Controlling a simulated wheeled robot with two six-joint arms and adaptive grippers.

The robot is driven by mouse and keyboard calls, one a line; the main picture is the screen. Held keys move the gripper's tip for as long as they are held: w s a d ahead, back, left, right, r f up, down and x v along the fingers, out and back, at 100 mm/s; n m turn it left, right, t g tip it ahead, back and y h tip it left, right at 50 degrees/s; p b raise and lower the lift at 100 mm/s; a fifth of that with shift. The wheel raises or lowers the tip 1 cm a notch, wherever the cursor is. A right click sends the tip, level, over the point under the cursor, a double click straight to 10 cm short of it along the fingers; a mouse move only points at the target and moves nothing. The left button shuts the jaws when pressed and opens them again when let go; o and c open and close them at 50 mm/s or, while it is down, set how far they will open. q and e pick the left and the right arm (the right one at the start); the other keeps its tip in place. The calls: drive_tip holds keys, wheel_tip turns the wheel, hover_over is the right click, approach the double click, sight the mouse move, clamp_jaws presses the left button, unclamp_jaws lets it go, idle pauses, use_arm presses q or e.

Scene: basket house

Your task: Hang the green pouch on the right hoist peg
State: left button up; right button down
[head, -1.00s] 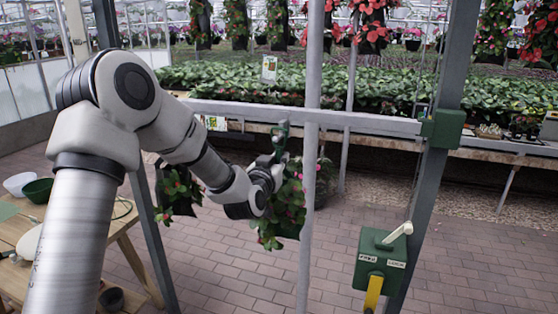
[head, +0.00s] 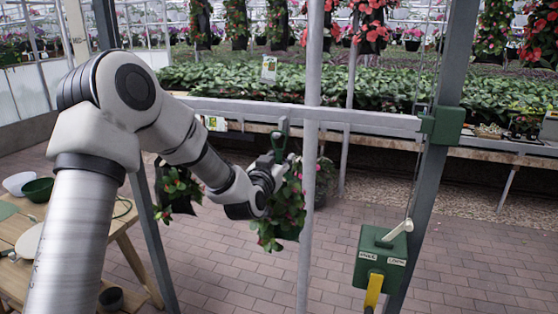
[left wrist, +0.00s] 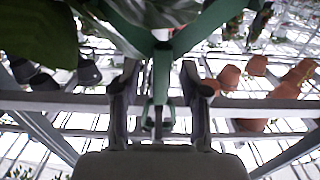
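The green pouch (head: 283,212), with leaves and pink flowers, hangs below the hoist's pale crossbar (head: 215,105), just left of the pale upright. Its green hanger (head: 279,147) reaches up to the bar; whether its loop is around the peg is unclear, as the peg cannot be made out. My left gripper (head: 274,170) is at the hanger, above the pouch body. In the left wrist view its two fingers (left wrist: 160,105) stand apart either side of the green hanger stem (left wrist: 161,78), with visible gaps. My right gripper is in neither current view.
Another planted pouch (head: 177,188) hangs to the left. A green crank box (head: 381,258) with a yellow handle is on the dark post at right. A wooden table (head: 128,222) with bowls stands at left. Plant benches line the back; the brick floor is clear.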

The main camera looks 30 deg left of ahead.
use_arm(q)
drive_tip(key=v, duration=1.2)
drive_tip(key=s+d+f+m+g+h+b, duration=0.1)
drive_tip(key=s+d+f+g+b, duration=0.15)
drive_tip(key=f, duration=1.05)
drive_tip(key=s+d+f+m+g+h+b, duration=0.1)
drive_tip(key=s+d+f+m+g, duration=0.2)
drive_tip(key=f, duration=0.9)
drive_tip(key=s+d+f+g+h+b, duration=0.1)
drive_tip(key=s+d+f+g, duration=0.2)
drive_tip(key=f, duration=1)
drive_tip(key=s+d+f+g, duration=0.1)
drive_tip(key=s+f+g, duration=0.2)
drive_tip(key=s, duration=0.4)
drive_tip(key=s+d+f+n+g+b, duration=0.1)
drive_tip(key=s+f+g, duration=0.2)
drive_tip(key=s+f, duration=0.3)
drive_tip(key=s+d+f+g+h, duration=0.1)
drive_tip(key=s+d+f+g, duration=0.1)
drive_tip(key=s, duration=0.7)
wheel_tip(320, 180, down, 3)
drive_tip(key=shift+r+n+g+b, duration=0.25)
drive_tip(key=shift+n+g+b, duration=0.15)
drive_tip(key=shift+g, duration=0.15)
